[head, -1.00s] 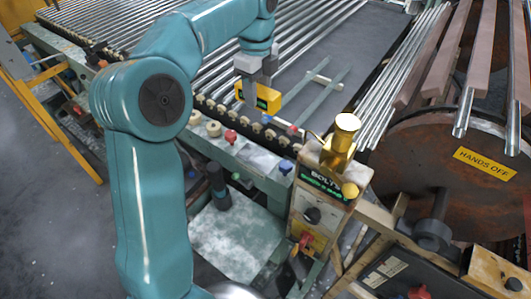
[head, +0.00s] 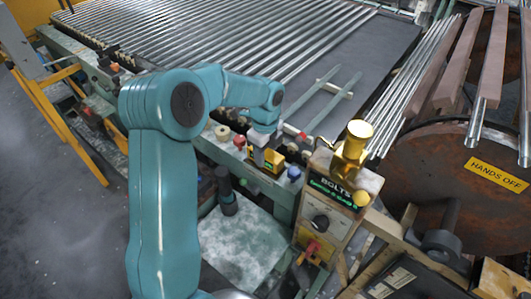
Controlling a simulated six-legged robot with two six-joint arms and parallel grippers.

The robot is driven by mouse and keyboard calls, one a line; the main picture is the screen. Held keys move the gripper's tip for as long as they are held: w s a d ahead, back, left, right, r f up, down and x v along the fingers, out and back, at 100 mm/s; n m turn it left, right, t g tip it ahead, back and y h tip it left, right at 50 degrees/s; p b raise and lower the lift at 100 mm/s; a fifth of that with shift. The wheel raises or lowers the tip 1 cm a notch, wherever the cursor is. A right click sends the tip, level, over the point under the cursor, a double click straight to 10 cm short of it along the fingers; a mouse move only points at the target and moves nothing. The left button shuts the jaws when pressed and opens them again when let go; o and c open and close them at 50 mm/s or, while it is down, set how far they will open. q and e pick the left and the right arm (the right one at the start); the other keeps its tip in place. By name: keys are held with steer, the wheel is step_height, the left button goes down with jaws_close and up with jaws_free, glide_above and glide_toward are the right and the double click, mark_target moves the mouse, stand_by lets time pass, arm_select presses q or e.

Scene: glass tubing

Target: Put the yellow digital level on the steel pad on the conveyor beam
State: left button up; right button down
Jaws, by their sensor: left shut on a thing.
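The yellow digital level (head: 273,160) is a small yellow and dark block in the middle of the head view. My left gripper (head: 261,152) is shut on it from above. The level is at the green conveyor beam (head: 226,153), between the red knob and the blue knob. I cannot tell whether it touches the beam or hangs just above it. I cannot make out the steel pad; the level and gripper cover that part of the beam. My right gripper is not in view.
A red knob (head: 239,142) and a blue knob (head: 294,173) stand on the beam beside the level. A control box (head: 320,222) with a brass cylinder (head: 354,139) on top is close on the right. Glass tubes (head: 230,42) lie on the conveyor behind.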

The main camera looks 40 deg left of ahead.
arm_select(q)
steer(key=shift+s+f, duration=0.1)
steer(key=shift+s, duration=0.05)
steer(key=shift+f, duration=0.1)
steer(key=o, duration=1.3)
steer(key=shift+f, duration=0.1)
steer(key=shift+d, duration=0.1)
steer(key=shift+r, duration=0.3)
step_height(320, 180, up, 12)
steer(key=shift+f, duration=0.15)
